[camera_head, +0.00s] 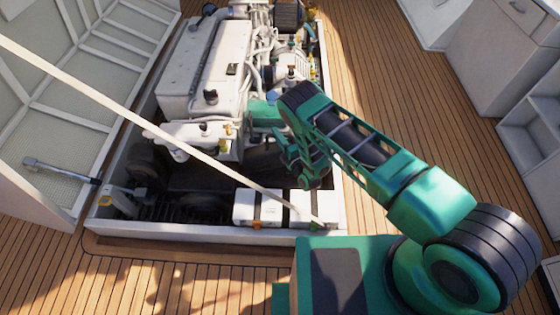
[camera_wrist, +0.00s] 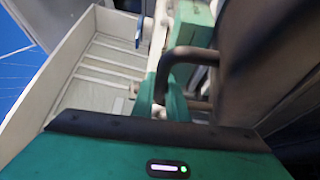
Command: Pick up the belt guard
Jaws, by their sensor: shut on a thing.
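My gripper (camera_head: 302,165) hangs over the right side of the open engine hatch, beside the engine (camera_head: 205,70). In the wrist view, its green jaws (camera_wrist: 165,100) are shut around a dark bent handle (camera_wrist: 186,56). This handle appears to be part of the belt guard. A large dark surface (camera_wrist: 265,65) fills the right of that view; I cannot tell whether it belongs to the guard. In the head view my arm and gripper cover most of the held thing, so its outline cannot be made out.
Two white boxes with dark straps (camera_head: 257,208) stand at the hatch's near edge. The raised ribbed hatch lid (camera_head: 75,105) is at left. A pale diagonal strut (camera_head: 110,105) crosses the opening. White cabinets (camera_head: 505,50) stand at right. Wooden deck (camera_head: 385,85) is clear between.

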